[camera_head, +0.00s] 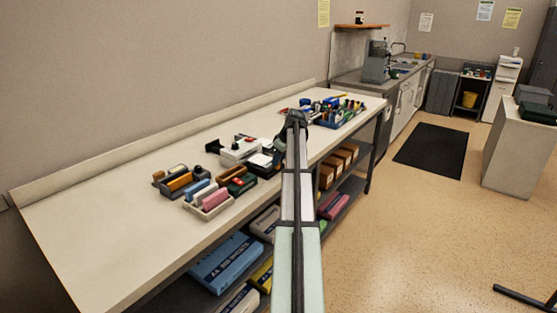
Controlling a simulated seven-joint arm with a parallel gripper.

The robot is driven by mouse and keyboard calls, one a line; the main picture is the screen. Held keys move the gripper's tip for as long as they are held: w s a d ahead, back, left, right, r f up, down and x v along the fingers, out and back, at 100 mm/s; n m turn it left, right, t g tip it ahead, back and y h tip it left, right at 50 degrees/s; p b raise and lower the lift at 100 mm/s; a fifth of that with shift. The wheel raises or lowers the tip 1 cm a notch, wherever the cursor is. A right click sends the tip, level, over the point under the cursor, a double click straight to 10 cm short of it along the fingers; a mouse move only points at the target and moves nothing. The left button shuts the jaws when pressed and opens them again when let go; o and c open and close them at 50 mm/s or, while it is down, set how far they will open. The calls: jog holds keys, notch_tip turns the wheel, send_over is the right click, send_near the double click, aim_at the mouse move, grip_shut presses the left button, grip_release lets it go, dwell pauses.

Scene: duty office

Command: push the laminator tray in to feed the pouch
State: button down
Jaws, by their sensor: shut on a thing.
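A white laminator (238,151) stands on the long bench, left of my arm. Its tray, which looks like a white plate over a dark base (263,161), sits at its right side, toward the bench front. My gripper (280,145) is at the tray's right end, partly hidden behind my own arm. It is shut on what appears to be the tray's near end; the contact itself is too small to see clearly. I cannot make out a pouch.
A blue bin of stationery (338,113) stands beyond my arm. The bench's left end is bare. A shelf below holds boxes (226,262).

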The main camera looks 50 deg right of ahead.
aim_at(269, 162)
dwell(0.3)
jog(key=w, duration=0.3)
jog(key=shift+w, duration=0.35)
jog(key=c, duration=1)
grip_release()
jog(key=shift+c, duration=0.2)
jog(key=v, duration=1.4)
jog(key=shift+s+f, duration=0.1)
jog(key=shift+f, duration=0.1)
